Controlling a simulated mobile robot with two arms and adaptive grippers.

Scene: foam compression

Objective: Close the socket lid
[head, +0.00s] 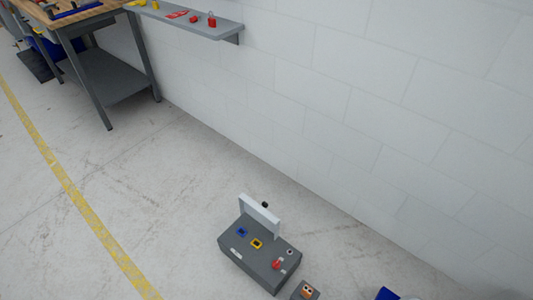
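In front of the lid, a blue socket (242,232) and a yellow socket (257,244) lie uncovered on the box's top. A red switch or handle (277,265) is on the box's right part. Neither of my grippers is in view.
A small grey block with an orange face (306,292) is right of the box. A pale block wall (350,120) runs behind. A wall shelf (200,24) holds red items. A workbench (110,75) stands upper left. The floor left of the box is clear, with a yellow line (75,195).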

